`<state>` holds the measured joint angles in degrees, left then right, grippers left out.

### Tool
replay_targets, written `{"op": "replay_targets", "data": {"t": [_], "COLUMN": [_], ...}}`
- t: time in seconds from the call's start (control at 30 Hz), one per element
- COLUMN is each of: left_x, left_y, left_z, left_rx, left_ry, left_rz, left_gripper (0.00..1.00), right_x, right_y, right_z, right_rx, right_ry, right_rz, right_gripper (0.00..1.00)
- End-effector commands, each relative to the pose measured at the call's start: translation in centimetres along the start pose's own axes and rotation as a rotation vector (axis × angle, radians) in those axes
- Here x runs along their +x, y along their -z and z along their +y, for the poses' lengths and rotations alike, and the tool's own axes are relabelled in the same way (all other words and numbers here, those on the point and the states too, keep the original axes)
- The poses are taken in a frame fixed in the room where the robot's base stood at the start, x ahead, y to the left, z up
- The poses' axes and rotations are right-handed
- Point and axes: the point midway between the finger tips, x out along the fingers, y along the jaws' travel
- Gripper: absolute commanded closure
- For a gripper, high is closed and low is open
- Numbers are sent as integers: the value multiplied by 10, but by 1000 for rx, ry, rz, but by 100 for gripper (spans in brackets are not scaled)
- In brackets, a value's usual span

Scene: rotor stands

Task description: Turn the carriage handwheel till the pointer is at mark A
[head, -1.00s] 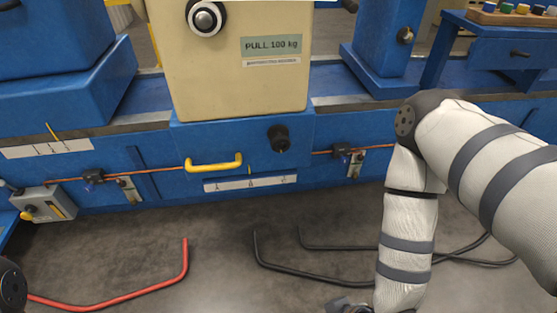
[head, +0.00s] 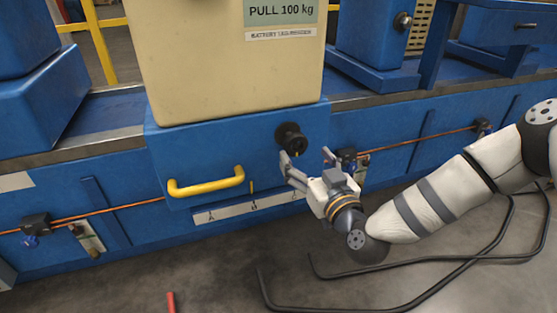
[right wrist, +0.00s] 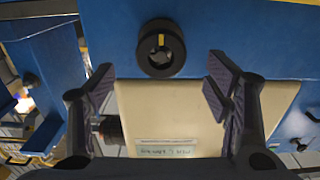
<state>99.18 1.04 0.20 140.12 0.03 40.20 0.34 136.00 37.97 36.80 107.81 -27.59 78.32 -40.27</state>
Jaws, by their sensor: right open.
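The carriage handwheel is a small black knob (head: 290,138) on the blue carriage (head: 220,150), below the cream block. In the right wrist view the black knob (right wrist: 161,48) faces me with a yellow line on its face. My right gripper (head: 305,153) is open and empty, just in front of and slightly right of the knob. In the wrist view its fingers (right wrist: 160,72) stand apart on either side of the knob, without visible contact. A thin yellow pointer (head: 252,187) stands above a white scale strip (head: 232,211), near its middle mark. The leftmost mark looks like A. My left gripper is out of view.
A yellow handle (head: 206,182) sticks out of the carriage left of the knob. A copper-coloured rod (head: 415,139) runs along the blue bed, with a black clamp (head: 347,160) close behind my right gripper. Black bent bars (head: 400,300) lie on the floor.

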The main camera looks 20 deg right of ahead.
Motion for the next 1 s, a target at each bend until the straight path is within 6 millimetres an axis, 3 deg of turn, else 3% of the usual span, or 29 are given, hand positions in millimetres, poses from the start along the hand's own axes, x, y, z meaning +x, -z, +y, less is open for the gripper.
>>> {"op": "replay_targets", "data": {"t": [0.37, 0.77, 1.0], "left_x": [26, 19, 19], "left_y": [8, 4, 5], "left_z": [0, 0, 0], "left_rx": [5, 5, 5], "left_ry": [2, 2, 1], "left_rz": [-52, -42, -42], "left_gripper": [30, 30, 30], "right_x": [46, 46, 45], "right_y": [-6, -1, -1], "right_z": [0, -1, -1], "right_rx": [2, 2, 2], "right_ry": [0, 2, 2], "right_rz": [-3, -2, -3], "right_gripper": [28, 28, 80]}}
